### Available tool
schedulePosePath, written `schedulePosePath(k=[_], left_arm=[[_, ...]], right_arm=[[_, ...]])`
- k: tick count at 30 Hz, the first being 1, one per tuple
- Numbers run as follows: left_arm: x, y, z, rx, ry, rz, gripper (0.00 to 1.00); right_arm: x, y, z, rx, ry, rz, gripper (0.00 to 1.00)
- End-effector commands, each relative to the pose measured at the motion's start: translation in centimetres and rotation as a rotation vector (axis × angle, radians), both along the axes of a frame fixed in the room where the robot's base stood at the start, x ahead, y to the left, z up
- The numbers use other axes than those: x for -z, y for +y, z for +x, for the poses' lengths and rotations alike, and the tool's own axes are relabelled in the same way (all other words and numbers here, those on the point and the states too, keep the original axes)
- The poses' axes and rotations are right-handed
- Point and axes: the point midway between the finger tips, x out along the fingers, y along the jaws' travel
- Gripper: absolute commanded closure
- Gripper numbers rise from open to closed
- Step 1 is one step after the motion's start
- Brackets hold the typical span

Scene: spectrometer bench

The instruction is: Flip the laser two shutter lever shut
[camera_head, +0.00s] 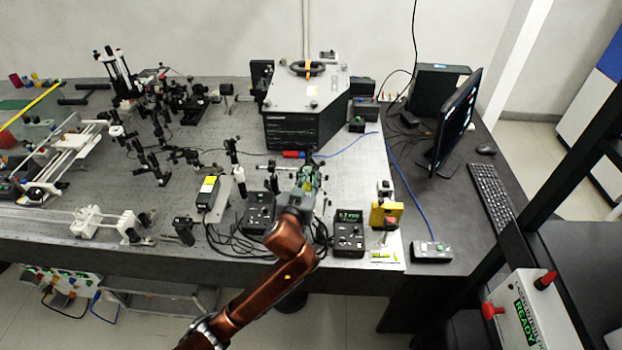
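My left arm comes up from the bottom edge, and my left gripper (311,173) is over the bench among small optics, behind the front controllers. Its fingers blend with the dark and green parts there, so I cannot tell whether it is open or shut. A red-ended part (293,154) lies just behind it, near the big black housing. A black box with a yellow label (208,190), perhaps a laser head, stands to its left. I cannot make out the laser two shutter lever; it may be hidden by my gripper. My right gripper is not in view.
A controller with a lit green display (349,232) and another controller (258,212) stand at the front edge with loose cables. A yellow device (386,214) stands to the right. The large black housing (305,115) fills the back. Bare bench (352,170) shows to the gripper's right.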

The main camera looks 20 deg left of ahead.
Motion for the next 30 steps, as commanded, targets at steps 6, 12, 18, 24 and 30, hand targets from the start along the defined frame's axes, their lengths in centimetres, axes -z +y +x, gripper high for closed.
schedulePosePath(k=[6, 12, 18, 24, 30], left_arm=[[0.1, -0.1, 0.0, 0.001, 0.002, 0.000, 0.72], [0.1, -0.1, -0.1, 0.002, 0.002, -0.001, 0.72], [-0.2, -0.3, -2.0, 0.004, 0.003, -0.003, 0.72], [-1.1, -0.6, -6.1, 0.003, 0.003, -0.004, 0.72], [-1.9, -0.9, -9.6, 0.003, 0.003, -0.004, 0.72]], right_arm=[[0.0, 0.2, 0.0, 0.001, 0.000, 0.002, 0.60], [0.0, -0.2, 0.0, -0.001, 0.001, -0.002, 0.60], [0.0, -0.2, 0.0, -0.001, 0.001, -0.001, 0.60], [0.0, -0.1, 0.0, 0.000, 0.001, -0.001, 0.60], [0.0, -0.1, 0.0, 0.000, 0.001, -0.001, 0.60]])
